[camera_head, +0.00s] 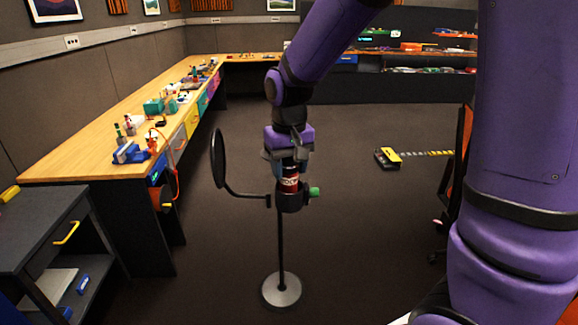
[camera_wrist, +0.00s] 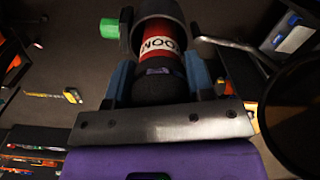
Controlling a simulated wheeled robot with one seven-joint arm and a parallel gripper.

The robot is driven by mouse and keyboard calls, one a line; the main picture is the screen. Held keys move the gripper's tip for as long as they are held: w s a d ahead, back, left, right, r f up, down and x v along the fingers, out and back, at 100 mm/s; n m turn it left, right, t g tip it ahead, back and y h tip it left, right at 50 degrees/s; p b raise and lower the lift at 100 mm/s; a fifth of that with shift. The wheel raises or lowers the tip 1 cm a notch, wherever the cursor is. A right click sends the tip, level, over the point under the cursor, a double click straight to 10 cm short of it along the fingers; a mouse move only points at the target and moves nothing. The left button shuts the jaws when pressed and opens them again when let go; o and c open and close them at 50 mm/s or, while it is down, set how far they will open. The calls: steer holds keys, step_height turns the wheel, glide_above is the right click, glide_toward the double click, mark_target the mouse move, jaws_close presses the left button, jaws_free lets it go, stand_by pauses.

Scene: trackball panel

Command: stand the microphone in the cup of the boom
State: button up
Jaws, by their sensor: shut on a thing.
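The microphone (camera_head: 290,180) is a dark cylinder with a red and white label; it also shows in the wrist view (camera_wrist: 155,42). My gripper (camera_head: 288,160) is shut on its upper part, with a blue finger on each side in the wrist view (camera_wrist: 160,75). The microphone looks upright. The boom's dark cup (camera_head: 290,200) is directly below it, and its grey rim shows in the wrist view (camera_wrist: 157,10). The microphone's lower end is hidden by the cup wall and appears to be inside the cup. How deep it sits cannot be told.
The boom's stand has a thin pole and round base (camera_head: 281,290). A green knob (camera_head: 314,192) juts from the cup's right. A round black pop filter (camera_head: 217,158) on a bent arm stands left. A cluttered workbench (camera_head: 85,160) lies further left. Floor around the stand is clear.

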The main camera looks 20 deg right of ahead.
steer(key=o, duration=1.1)
steer(key=shift+f, duration=0.15)
steer(key=shift+o, duration=0.2)
step_height(320, 180, up, 12)
steer(key=shift+f, duration=0.15)
steer(key=shift+s+r, duration=0.1)
steer(key=shift+r, duration=0.3)
steer(key=s+d+r+t, duration=0.1)
steer(key=s+d+t, duration=0.1)
steer(key=s, duration=0.8)
steer(key=s+d+r+t, duration=0.1)
steer(key=s+d+t, duration=0.2)
steer(key=s, duration=0.8)
steer(key=shift+d+r, duration=0.2)
steer(key=shift+d, duration=0.75)
